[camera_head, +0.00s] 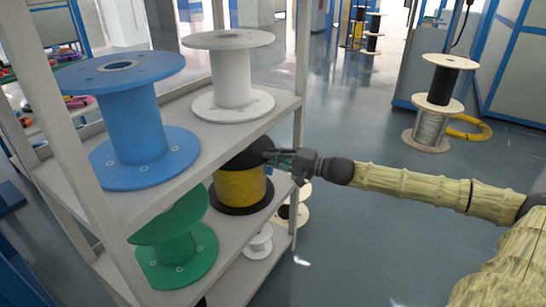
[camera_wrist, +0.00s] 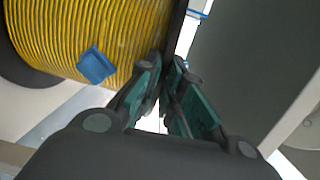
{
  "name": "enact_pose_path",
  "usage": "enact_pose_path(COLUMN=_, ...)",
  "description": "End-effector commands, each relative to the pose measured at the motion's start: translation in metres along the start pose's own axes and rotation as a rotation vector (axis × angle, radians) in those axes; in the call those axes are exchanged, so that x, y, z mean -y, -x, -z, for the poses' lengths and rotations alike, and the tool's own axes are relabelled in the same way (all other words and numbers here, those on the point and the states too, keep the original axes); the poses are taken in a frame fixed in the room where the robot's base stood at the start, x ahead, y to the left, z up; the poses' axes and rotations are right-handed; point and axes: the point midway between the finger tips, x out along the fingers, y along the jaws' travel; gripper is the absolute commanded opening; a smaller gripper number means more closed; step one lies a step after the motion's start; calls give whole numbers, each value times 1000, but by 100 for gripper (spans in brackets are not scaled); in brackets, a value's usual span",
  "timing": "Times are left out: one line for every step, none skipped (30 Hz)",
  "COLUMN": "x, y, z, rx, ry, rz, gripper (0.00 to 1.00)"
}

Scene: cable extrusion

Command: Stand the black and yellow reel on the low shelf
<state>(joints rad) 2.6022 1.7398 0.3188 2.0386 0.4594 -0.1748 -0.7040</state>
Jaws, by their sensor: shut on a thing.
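The black and yellow reel (camera_head: 240,188) is upright on a shelf below the top one, beside the green reel, in the head view. Its black upper flange partly shows under the top shelf. My gripper (camera_head: 272,157) reaches in from the right and is shut on the reel's black flange rim. In the wrist view the yellow winding (camera_wrist: 95,30) fills the upper left, with a small blue tab on it. The dark flange edge passes between my fingertips (camera_wrist: 168,62). Whether the lower flange rests fully on the board is hard to tell.
A blue reel (camera_head: 138,130) and a white reel (camera_head: 232,80) stand on the top shelf (camera_head: 180,110). A green reel (camera_head: 175,245) and a small white spool (camera_head: 259,241) are lower down. A shelf post (camera_head: 301,70) is close to my gripper. Open floor (camera_head: 370,260) lies right.

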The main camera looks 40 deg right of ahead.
Motion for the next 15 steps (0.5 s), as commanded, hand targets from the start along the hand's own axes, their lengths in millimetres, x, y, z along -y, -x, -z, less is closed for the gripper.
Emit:
enact_pose_path(x=-4, y=0, z=-1, rx=0, ry=-2, rz=-5, gripper=0)
enact_pose_path(x=-4, y=0, z=-1, rx=0, ry=-2, rz=-5, gripper=14)
enact_pose_path(x=-4, y=0, z=-1, rx=0, ry=-2, rz=-5, gripper=21)
enact_pose_path(x=-4, y=0, z=-1, rx=0, ry=-2, rz=-4, gripper=27)
enact_pose_path(x=-4, y=0, z=0, rx=0, ry=-2, rz=-4, gripper=32)
enact_pose_path(x=-3, y=0, z=0, rx=0, ry=-2, rz=-4, gripper=34)
enact_pose_path(x=-3, y=0, z=0, rx=0, ry=-2, rz=-4, gripper=34)
enact_pose_path(x=-3, y=1, z=0, rx=0, ry=-2, rz=-4, gripper=34)
enact_pose_path(x=-3, y=1, z=0, rx=-1, ry=-2, rz=-3, gripper=34)
enact_pose_path(x=-3, y=1, z=0, rx=-1, ry=-1, rz=-3, gripper=34)
enact_pose_path(x=-3, y=1, z=0, rx=-1, ry=-1, rz=-3, gripper=34)
enact_pose_path(x=-3, y=1, z=0, rx=-1, ry=-1, rz=-3, gripper=34)
enact_pose_path(x=-4, y=1, z=0, rx=-1, ry=-2, rz=-5, gripper=34)
enact_pose_path(x=-4, y=1, z=0, rx=-1, ry=-2, rz=-5, gripper=34)
enact_pose_path(x=-4, y=1, z=0, rx=-1, ry=-2, rz=-5, gripper=34)
